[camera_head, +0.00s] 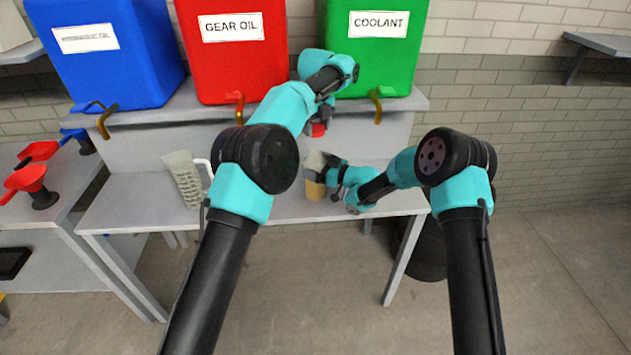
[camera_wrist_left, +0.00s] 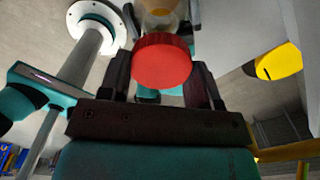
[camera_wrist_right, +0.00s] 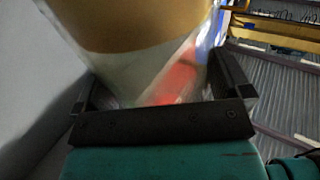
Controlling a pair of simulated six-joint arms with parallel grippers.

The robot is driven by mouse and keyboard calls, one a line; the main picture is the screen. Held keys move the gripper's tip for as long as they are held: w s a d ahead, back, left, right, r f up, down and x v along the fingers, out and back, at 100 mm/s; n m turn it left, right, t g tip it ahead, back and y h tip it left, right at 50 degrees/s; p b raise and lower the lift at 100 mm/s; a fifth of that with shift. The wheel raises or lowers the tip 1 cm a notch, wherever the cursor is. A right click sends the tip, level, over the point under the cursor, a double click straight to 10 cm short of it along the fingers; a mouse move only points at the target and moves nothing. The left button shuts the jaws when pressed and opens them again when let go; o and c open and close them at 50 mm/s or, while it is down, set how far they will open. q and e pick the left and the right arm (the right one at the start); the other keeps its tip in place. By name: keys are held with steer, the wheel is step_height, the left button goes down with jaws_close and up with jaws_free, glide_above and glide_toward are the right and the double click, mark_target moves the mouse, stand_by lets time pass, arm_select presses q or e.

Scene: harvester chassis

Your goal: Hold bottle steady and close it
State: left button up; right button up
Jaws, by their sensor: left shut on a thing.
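The red cap (camera_head: 318,130) is between the fingers of my left gripper (camera_head: 320,118), which is shut on it. The cap's round red face (camera_wrist_left: 162,62) shows in the left wrist view. The bottle (camera_head: 315,189), clear with amber contents, stands on the bench below the cap, with a visible gap between them. My right gripper (camera_head: 330,172) is at the bottle from the right. In the right wrist view the bottle (camera_wrist_right: 140,60) lies between the right fingers (camera_wrist_right: 160,85); whether both press on it is unclear.
Blue, red and green tanks (camera_head: 235,65) with taps stand on the shelf behind. A clear measuring jug (camera_head: 184,178) stands on the bench (camera_head: 150,215) left of the bottle. Red funnels (camera_head: 28,178) are on the left side table. The bench front is mostly clear.

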mark_target(316, 152)
steer(key=c, duration=0.9)
arm_select(q)
steer(key=shift+f, duration=2.5)
steer(key=shift+f, duration=0.15)
steer(key=shift+f, duration=0.75)
steer(key=shift+f, duration=0.55)
steer(key=o, duration=0.5)
arm_select(e)
steer(key=c, duration=0.5)
arm_select(q)
steer(key=o, duration=0.4)
arm_select(e)
steer(key=shift+o, duration=0.2)
